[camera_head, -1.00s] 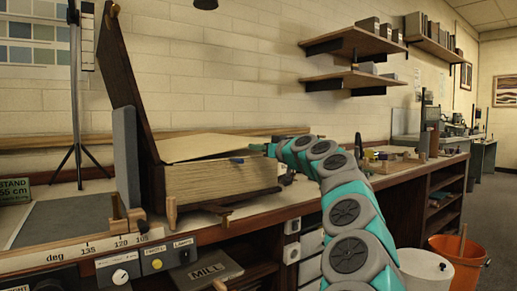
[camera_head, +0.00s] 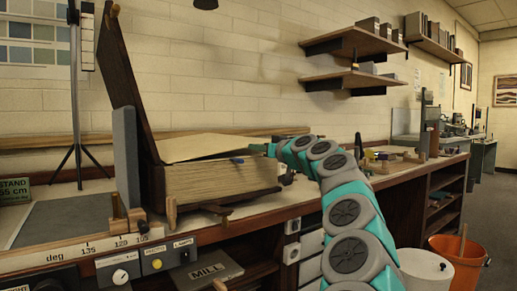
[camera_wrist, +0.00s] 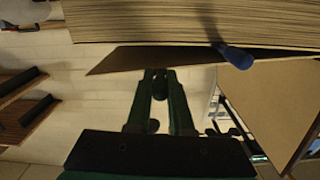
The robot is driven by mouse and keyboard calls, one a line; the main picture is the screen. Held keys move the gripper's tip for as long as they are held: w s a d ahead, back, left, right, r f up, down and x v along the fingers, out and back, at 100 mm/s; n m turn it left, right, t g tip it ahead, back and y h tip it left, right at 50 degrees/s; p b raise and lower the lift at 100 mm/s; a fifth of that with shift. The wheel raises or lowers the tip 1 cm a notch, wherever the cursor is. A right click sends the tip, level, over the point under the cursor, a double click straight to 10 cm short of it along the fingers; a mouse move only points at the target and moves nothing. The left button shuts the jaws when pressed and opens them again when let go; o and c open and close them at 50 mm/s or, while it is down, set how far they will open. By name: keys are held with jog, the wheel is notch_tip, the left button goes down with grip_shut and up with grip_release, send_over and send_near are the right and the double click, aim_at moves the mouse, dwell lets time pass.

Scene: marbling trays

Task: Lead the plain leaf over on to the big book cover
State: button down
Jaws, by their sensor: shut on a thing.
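The big book lies open on the bench, its thick page block (camera_head: 215,182) flat. Its dark wooden cover (camera_head: 128,85) stands steeply raised at the block's left. The plain tan leaf (camera_head: 195,149) is lifted at a slant above the block, its right part raised. My gripper (camera_head: 269,150) is at the leaf's right edge. In the wrist view the gripper (camera_wrist: 157,76) is shut on the edge of the leaf (camera_wrist: 150,57). The page block (camera_wrist: 170,22) shows at the top there, apart from the fingers. A brown panel at the right, seemingly the cover (camera_wrist: 283,90), shows too.
A blue peg-like piece (camera_wrist: 235,55) sits at the block's edge, close to the leaf; it also shows in the head view (camera_head: 237,161). A grey upright slab (camera_head: 126,157) stands left of the book. A tripod stand (camera_head: 76,110) is behind.

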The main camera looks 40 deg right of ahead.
jog(key=shift+r, duration=0.15)
jog(key=shift+a+r+n, duration=0.15)
jog(key=shift+r+n, duration=0.2)
jog(key=shift+r, duration=0.45)
jog(key=shift+a+r+n, duration=0.1)
jog(key=shift+r+n, duration=0.25)
jog(key=shift+r, duration=0.4)
jog(key=a+r+n+p, duration=0.4)
jog(key=a+r+n, duration=0.6)
jog(key=a+r, duration=0.7)
jog(key=a+r+n, duration=0.3)
jog(key=a+n, duration=0.4)
jog(key=a, duration=0.8)
jog(key=shift+a+r+n, duration=0.25)
jog(key=shift+r+n, duration=0.1)
jog(key=shift+n, duration=0.05)
